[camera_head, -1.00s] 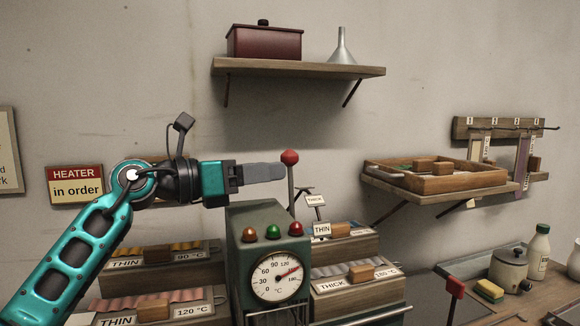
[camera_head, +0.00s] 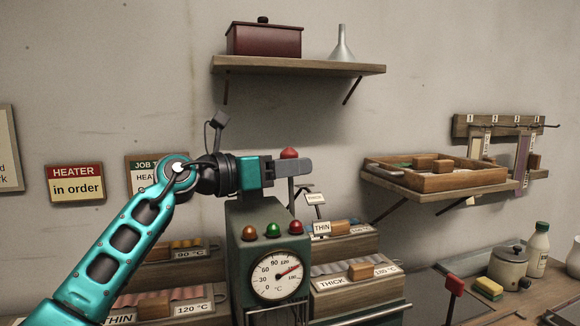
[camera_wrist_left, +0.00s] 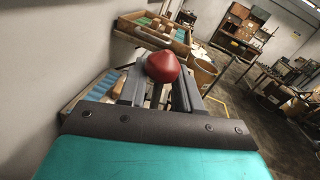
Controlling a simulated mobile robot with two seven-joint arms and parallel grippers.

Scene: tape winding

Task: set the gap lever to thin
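The gap lever (camera_head: 289,153) is an upright rod with a red knob, standing behind the grey-green machine (camera_head: 240,250). Small THICK (camera_head: 316,198) and THIN (camera_head: 321,229) plates stand to its right. My left gripper (camera_head: 306,166) is at the lever's height, its fingers crossing the rod just below the knob and hiding part of it. In the left wrist view the red knob (camera_wrist_left: 163,67) sits between the two spread fingers (camera_wrist_left: 158,90), with gaps visible beside the rod. The left gripper looks open around the lever. My right gripper is not in view.
The machine carries a dial (camera_head: 278,275) and three coloured lamps. Stepped wooden blocks with labels flank it. A shelf (camera_head: 300,67) hangs above, and a wooden tray (camera_head: 440,178) rests on another shelf to the right. A red-topped handle (camera_head: 455,285) stands at lower right.

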